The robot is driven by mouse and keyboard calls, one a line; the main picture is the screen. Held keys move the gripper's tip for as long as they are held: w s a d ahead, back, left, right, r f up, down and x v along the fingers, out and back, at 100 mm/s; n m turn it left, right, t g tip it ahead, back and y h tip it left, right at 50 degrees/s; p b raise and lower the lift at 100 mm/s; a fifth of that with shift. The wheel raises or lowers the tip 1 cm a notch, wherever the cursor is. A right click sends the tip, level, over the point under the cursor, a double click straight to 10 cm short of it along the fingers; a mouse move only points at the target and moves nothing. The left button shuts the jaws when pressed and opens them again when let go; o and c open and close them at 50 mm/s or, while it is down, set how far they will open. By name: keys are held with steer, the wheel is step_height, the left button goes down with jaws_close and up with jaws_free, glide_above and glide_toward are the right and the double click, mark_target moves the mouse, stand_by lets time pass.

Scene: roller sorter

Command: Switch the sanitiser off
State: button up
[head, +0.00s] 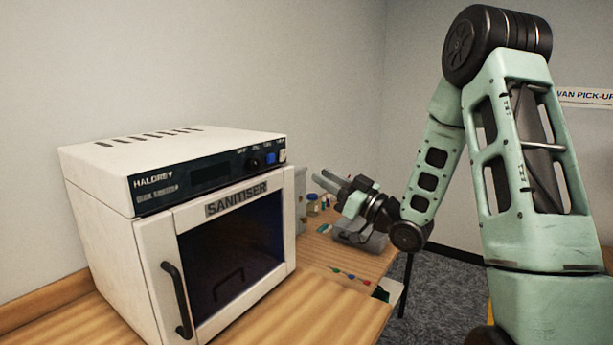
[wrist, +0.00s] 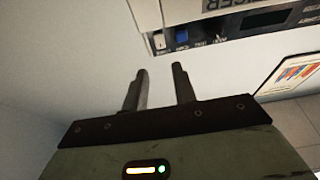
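The sanitiser (head: 108,172) is a white box with a dark-windowed door, shut, and a black control panel along its top front. At the panel's right end are a black knob (head: 253,163), a blue button (head: 271,158) and a white switch (head: 282,156). The display (head: 210,173) looks dark. In the wrist view the panel appears upside down, with the white switch (wrist: 159,41) and blue button (wrist: 181,36) beyond the fingertips. My gripper (head: 325,181) is to the right of the sanitiser, fingers apart and empty, not touching it. The fingers also show in the wrist view (wrist: 159,69).
The sanitiser stands on a wooden counter (head: 345,312). Small bottles and a grey item (head: 358,236) lie on the counter under my gripper, with small coloured pieces (head: 348,275) nearer. A wall is behind. A framed poster (wrist: 293,75) shows in the wrist view.

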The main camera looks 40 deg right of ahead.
steer(key=b+v, duration=0.1)
steer(key=v, duration=0.5)
steer(key=shift+s, duration=0.25)
steer(key=w+a+f+n+g+h, duration=0.1)
steer(key=w+a+f+g, duration=0.2)
steer(key=a, duration=0.3)
steer(key=w+a+f+g+h, duration=0.1)
steer(key=w+a+f+g, duration=0.2)
steer(key=a, duration=0.3)
steer(key=s+a+f+g+h, duration=0.2)
steer(key=s+a+f+g, duration=0.15)
steer(key=a, duration=0.45)
steer(key=s+a+f+n+g+h, duration=0.1)
steer(key=s+a+g, duration=0.4)
steer(key=s, duration=0.8)
steer(key=s+a+f+n+g+h, duration=0.1)
steer(key=s+a+g, duration=0.5)
steer(key=s, duration=0.6)
steer(key=shift+s+a+f+h, duration=0.2)
steer(key=shift+s+f+h, duration=0.15)
steer(key=shift+h, duration=0.25)
